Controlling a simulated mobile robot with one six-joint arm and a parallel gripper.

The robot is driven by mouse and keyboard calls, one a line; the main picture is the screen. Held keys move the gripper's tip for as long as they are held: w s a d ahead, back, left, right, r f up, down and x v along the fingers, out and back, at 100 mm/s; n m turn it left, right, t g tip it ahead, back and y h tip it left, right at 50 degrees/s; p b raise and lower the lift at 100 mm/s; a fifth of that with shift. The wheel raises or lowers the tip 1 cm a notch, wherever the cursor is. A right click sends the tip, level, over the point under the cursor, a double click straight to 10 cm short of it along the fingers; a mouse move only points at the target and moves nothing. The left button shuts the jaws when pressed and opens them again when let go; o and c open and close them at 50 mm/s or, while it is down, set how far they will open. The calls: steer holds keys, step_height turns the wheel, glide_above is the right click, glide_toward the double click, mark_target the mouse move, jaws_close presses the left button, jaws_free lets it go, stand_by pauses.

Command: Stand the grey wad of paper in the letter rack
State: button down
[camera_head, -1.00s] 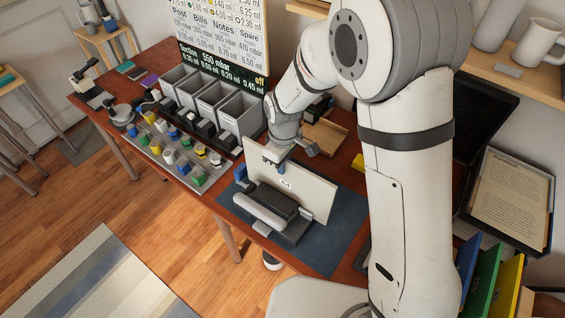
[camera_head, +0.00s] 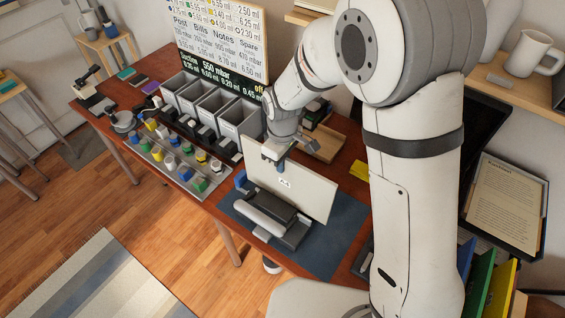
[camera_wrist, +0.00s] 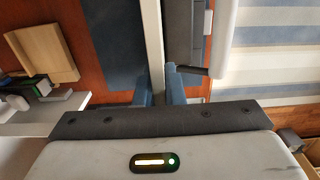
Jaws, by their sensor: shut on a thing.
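The wad of paper (camera_head: 305,192) is a large, pale grey, upright sheet-like block marked A4. My gripper (camera_head: 275,157) is shut on its top edge, near the left end. In the wrist view the wad's edge (camera_wrist: 153,40) runs between the two blue fingers of my gripper (camera_wrist: 159,90). The wad stands just behind a black and grey desk device; I cannot tell whether its lower edge touches anything. A row of grey, open-topped compartments (camera_head: 238,112), which looks like the letter rack, stands at the back left of the gripper.
The desk device (camera_head: 262,212) with a long grey handle sits on a blue mat (camera_head: 342,232). A tray of coloured knobs (camera_head: 175,160) lies in front of the compartments. A wooden tray (camera_head: 325,140) is behind the gripper. Coloured folders (camera_head: 483,280) stand at lower right.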

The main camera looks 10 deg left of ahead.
steer(key=shift+r+p, duration=1.55)
steer(key=shift+r, duration=1.8)
